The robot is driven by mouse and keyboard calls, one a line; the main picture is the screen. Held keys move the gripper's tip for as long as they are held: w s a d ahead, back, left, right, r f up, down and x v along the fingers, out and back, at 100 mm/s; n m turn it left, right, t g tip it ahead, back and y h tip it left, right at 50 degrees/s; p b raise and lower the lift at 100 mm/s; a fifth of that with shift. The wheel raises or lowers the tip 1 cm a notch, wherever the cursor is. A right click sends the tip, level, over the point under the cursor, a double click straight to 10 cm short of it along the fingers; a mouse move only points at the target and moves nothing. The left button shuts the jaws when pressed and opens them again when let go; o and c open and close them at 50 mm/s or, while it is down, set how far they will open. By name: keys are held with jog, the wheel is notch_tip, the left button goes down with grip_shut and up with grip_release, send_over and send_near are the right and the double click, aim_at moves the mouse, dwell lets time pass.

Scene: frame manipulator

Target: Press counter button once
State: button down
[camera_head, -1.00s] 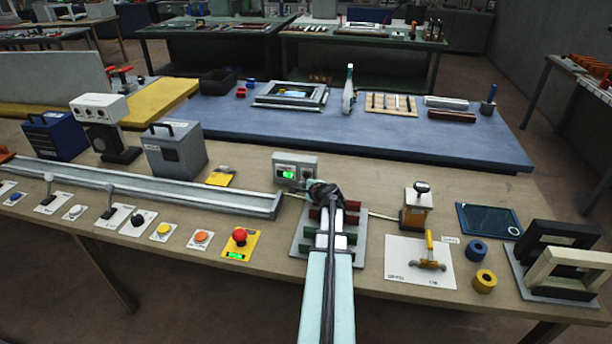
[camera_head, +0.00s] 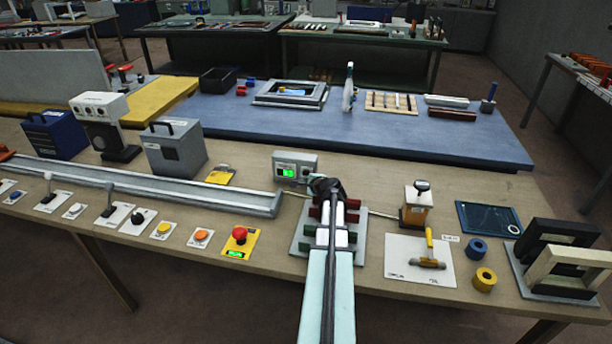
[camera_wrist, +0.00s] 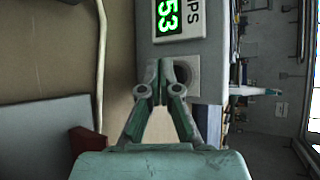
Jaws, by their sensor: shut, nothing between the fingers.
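The counter (camera_head: 281,159) is a grey box with a lit green display, standing on the wooden bench. In the wrist view its pale face (camera_wrist: 221,58) is turned sideways, and the green display (camera_wrist: 167,16) reads 53. A dark round part (camera_wrist: 184,70), probably the button, sits on that face below the display and is partly covered by my fingertips. My gripper (camera_wrist: 160,66) is shut and empty, right in front of this part. I cannot tell whether it touches. In the head view my gripper (camera_head: 320,184) is just in front of the box's lower right.
A rack with red and green bars (camera_head: 305,229) stands under my arm. A grey metal channel (camera_head: 150,188) lies to the left of the counter. A wooden block with a knob (camera_head: 416,210) stands to the right. A yellow panel with a red button (camera_head: 240,238) is at the front.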

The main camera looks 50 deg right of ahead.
jog(key=shift+d, duration=0.1)
dwell(0.7)
jog(key=shift+w+d, duration=0.2)
jog(key=shift+d, duration=0.1)
jog(key=shift+w+d, duration=0.15)
jog(key=shift+d, duration=0.3)
dwell(1.1)
jog(key=shift+a+b, duration=0.1)
jog(key=shift+b, duration=0.2)
jog(key=shift+s+a, duration=0.35)
jog(key=shift+a, duration=0.35)
jog(key=shift+s+a+b, duration=0.25)
jog(key=shift+s+a, duration=0.1)
jog(key=shift+a, duration=0.45)
jog(key=shift+s+a+b, duration=0.3)
jog(key=shift+a, duration=0.45)
jog(key=shift+s+a+b, duration=0.25)
jog(key=shift+s+a, duration=0.1)
jog(key=shift+a, duration=0.45)
